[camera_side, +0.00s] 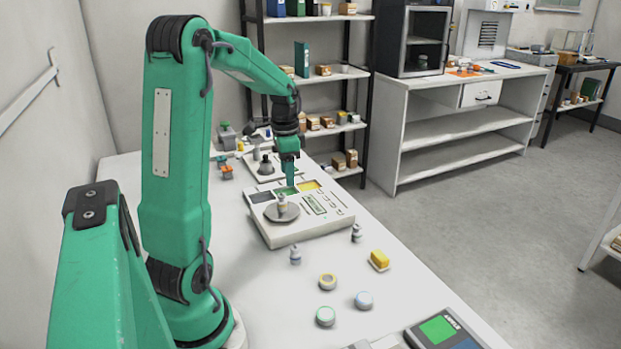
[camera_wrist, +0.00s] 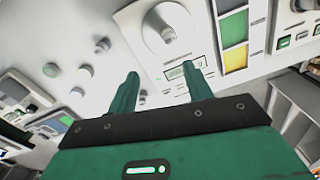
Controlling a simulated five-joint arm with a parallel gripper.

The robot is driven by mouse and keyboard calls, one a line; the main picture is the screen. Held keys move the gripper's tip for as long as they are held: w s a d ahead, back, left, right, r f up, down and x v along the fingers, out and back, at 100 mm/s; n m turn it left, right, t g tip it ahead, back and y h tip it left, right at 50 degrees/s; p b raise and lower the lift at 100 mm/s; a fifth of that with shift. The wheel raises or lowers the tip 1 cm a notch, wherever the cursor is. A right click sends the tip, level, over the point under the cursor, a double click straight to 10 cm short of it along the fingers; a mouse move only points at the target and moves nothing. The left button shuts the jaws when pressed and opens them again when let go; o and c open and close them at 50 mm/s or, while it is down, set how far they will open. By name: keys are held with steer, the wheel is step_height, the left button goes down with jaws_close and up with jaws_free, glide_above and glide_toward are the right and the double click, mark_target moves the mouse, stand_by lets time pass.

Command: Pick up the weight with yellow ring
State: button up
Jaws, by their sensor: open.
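A low round weight with a yellow ring (camera_side: 327,281) stands on the white table, in front of the scale in the side view. A small grey weight with a yellowish band (camera_side: 282,202) stands upright on the round scale pan (camera_side: 290,215); its band is too small to be sure of. My gripper (camera_side: 290,182) is above the far part of the scale, pointing down and apart from both weights. In the wrist view my gripper (camera_wrist: 160,71) has its two fingers spread with nothing between them. The pan weight (camera_wrist: 168,34) shows beyond the fingertips.
A green-ringed weight (camera_side: 325,316) and a blue-topped one (camera_side: 364,300) stand nearby. Two small grey weights, one left (camera_side: 295,255) and one right (camera_side: 356,233), flank the scale's front (camera_side: 300,235). A yellow block (camera_side: 379,260) lies near the table's right edge. Clear table lies between them.

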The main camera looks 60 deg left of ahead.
mark_target(282, 195)
steer(key=a+f, duration=0.1)
steer(key=a, duration=0.1)
steer(key=shift+s+a+f, duration=0.35)
steer(key=shift+s, duration=0.05)
steer(key=shift+f, duration=1.3)
steer(key=shift+d+f, duration=0.1)
steer(key=shift+f, duration=2.5)
jaws_close()
